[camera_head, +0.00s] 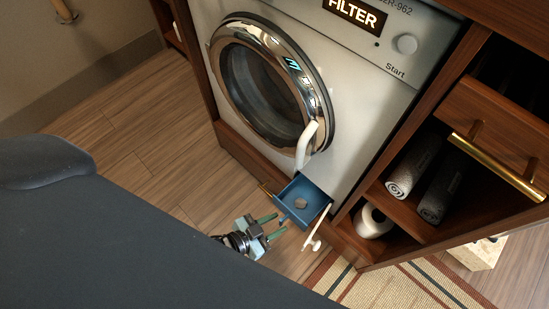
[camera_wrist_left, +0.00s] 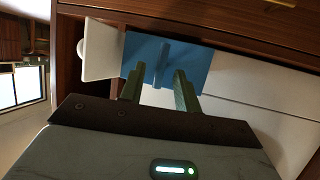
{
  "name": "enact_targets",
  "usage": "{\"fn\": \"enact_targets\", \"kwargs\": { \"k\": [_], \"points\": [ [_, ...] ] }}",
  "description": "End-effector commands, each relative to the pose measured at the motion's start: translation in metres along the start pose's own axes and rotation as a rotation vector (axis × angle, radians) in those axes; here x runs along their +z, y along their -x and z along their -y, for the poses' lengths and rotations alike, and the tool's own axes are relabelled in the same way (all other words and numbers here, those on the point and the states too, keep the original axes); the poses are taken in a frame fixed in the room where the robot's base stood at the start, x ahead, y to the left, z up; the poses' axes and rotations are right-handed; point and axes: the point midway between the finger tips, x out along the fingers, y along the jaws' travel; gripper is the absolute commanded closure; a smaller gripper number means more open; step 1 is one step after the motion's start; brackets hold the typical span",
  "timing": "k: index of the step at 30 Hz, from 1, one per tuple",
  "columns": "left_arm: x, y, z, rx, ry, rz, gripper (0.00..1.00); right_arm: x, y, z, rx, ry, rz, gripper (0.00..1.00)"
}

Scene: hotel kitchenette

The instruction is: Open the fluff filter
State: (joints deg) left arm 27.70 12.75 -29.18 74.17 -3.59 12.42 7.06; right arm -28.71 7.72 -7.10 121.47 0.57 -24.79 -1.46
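The white washing machine (camera_head: 335,120) shows the word FILTER on its lit display (camera_head: 355,13). At its lower front, the blue fluff filter drawer (camera_head: 292,191) sticks out, with a small grey lump (camera_head: 301,203) inside. The white filter flap (camera_head: 318,225) stands open beside it, its round knob outward. My left gripper (camera_head: 279,224) is open just in front of the drawer. In the left wrist view, the drawer's blue front (camera_wrist_left: 198,62) has an upright blue handle (camera_wrist_left: 162,62) between the parted green fingers (camera_wrist_left: 158,75); contact cannot be told. My right gripper is not in view.
The round door (camera_head: 265,80) is shut, its white handle (camera_head: 305,145) above the drawer. Wooden shelves at right hold rolled towels (camera_head: 415,165) and a paper roll (camera_head: 373,221). A striped rug (camera_head: 390,288) lies in front. The wooden floor (camera_head: 140,130) at left is clear.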

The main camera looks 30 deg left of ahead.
Motion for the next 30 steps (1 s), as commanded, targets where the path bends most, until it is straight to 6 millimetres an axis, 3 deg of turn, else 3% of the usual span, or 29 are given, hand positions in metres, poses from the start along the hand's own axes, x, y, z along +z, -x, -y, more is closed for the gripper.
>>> {"fn": "enact_targets", "kwargs": {
  "k": [9,15,30],
  "points": [
    [-0.002,0.048,0.0,0.0,-0.001,0.0,0.68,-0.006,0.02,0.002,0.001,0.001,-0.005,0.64],
    [-0.001,0.07,0.0,-0.001,0.0,0.001,0.68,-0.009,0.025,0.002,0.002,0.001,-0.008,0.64],
    [0.0,0.075,0.0,0.0,0.0,0.0,0.68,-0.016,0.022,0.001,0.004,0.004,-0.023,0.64]
  ]
}}
